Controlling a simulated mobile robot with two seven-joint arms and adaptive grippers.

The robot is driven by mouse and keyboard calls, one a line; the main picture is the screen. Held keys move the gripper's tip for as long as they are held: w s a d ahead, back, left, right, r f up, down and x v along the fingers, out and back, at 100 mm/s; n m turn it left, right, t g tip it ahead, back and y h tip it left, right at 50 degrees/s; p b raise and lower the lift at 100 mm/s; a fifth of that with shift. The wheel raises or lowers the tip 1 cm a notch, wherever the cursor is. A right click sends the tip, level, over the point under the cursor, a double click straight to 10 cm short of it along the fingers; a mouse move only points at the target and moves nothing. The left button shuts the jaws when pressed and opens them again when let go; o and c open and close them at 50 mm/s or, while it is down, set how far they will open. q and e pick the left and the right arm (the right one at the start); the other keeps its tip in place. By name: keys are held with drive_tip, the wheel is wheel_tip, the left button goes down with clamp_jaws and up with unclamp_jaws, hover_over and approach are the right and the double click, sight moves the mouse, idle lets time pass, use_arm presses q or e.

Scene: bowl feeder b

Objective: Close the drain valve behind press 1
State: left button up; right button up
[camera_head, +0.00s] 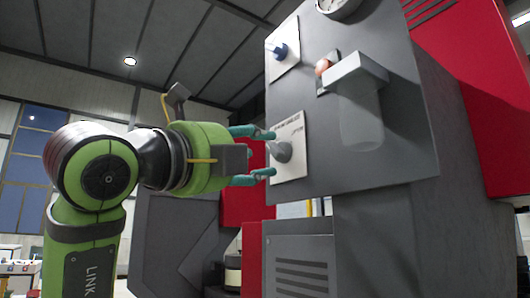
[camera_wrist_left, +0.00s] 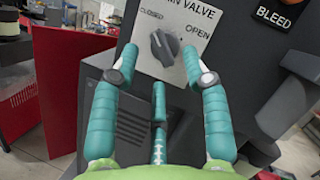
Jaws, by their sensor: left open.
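The drain valve is a grey knob (camera_head: 279,151) on a pale plate (camera_head: 291,172) on the side of a grey cabinet. In the left wrist view the knob (camera_wrist_left: 163,46) sits on the plate (camera_wrist_left: 205,22), between the words CLOSED at upper left and OPEN at right. Its ridge slants from upper left to lower right; I cannot tell which end is the pointer. My left gripper (camera_head: 267,152) is open, its teal fingers spread at either side of the knob. In the left wrist view the gripper (camera_wrist_left: 160,68) shows no clear contact with it. My right gripper is not in view.
Above the plate is a second plate with a blue knob (camera_head: 279,50). To the right are a clear cup (camera_head: 361,120) and a gauge (camera_head: 338,5). A BLEED label (camera_wrist_left: 275,15) is right of the valve. Red panels (camera_head: 470,90) stand behind.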

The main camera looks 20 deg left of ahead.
use_arm(q)
drive_tip(key=v, duration=0.9)
drive_tip(key=shift+a, duration=0.15)
drive_tip(key=shift+r, duration=0.15)
